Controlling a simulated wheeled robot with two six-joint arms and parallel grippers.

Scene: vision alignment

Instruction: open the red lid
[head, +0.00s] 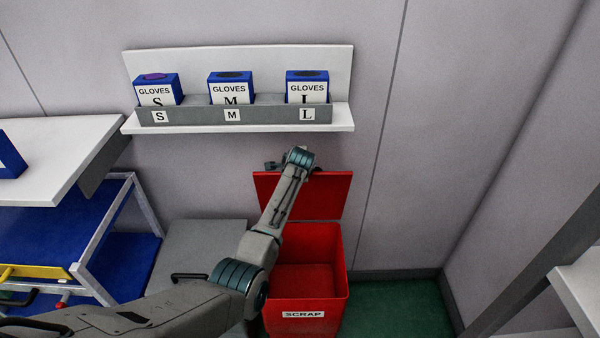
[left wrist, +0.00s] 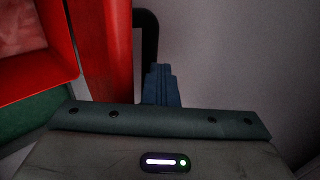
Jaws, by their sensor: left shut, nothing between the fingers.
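The red lid (head: 322,193) stands raised, nearly upright, at the back of the red scrap bin (head: 335,275). The bin is open and its inside shows. My left arm reaches across the bin to the lid's top edge. My left gripper (left wrist: 161,85) is shut and empty in the left wrist view, beside the red lid (left wrist: 104,45) and close to a black handle (left wrist: 148,40). Whether it touches the handle I cannot tell. In the head view its fingertips are hard to make out. My right gripper is not in view.
A wall shelf (head: 343,115) with several glove boxes hangs just above the lid. A grey-topped box (head: 200,240) stands left of the bin. A white table (head: 60,150) and a blue cart (head: 130,265) are at the left. Green floor (head: 405,300) is clear at the right.

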